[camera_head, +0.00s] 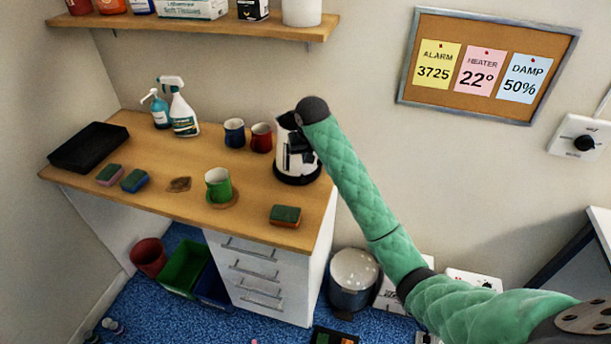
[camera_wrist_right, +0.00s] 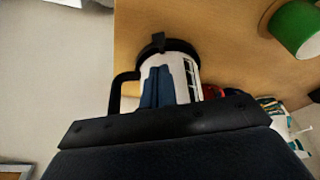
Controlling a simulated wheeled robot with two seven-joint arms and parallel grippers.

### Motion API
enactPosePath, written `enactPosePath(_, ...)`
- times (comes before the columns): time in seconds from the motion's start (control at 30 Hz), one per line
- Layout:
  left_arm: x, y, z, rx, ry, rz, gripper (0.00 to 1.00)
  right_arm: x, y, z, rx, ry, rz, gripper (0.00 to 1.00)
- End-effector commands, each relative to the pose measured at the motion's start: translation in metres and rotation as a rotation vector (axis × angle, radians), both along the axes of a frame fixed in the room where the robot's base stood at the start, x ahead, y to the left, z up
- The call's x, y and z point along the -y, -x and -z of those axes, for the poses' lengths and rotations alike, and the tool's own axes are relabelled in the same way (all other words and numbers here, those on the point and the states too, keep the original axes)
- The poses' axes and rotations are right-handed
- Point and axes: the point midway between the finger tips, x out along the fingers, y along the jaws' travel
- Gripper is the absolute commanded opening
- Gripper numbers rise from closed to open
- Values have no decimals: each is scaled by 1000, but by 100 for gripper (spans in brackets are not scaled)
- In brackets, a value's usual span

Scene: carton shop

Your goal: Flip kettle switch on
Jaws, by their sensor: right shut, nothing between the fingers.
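A white kettle (camera_head: 282,158) with a black base stands upright at the right end of the wooden desk. It also shows in the right wrist view (camera_wrist_right: 180,68), with its black handle (camera_wrist_right: 118,92) at the left. My right gripper (camera_head: 298,150) is in front of the kettle in the head view, and its wrist hides the kettle's top. In the right wrist view the right gripper's dark fingers (camera_wrist_right: 158,85) are together and empty, overlapping the kettle's body. I cannot tell whether they touch it. My left gripper is not in view.
Blue (camera_head: 234,133) and red (camera_head: 261,138) mugs stand left of the kettle. A green mug (camera_head: 217,183) and a sponge (camera_head: 285,216) are nearer the desk's front edge. Spray bottles (camera_head: 182,115) and a black tray (camera_head: 88,148) are farther left. A shelf (camera_head: 200,24) hangs above.

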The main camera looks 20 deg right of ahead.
Motion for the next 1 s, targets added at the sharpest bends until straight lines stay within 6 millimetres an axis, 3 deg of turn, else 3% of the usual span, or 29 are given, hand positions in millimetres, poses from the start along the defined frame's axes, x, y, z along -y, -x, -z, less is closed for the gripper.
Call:
enactPosePath(0.03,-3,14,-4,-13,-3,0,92,1,-2,4,-4,0,1,0)
enactPosePath(0.23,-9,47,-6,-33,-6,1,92,2,-10,32,-2,2,1,0)
enactPosePath(0.6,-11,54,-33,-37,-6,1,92,2,-17,83,-1,1,0,0)
enactPosePath(1.0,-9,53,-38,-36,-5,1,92,2,-17,98,1,1,0,0)
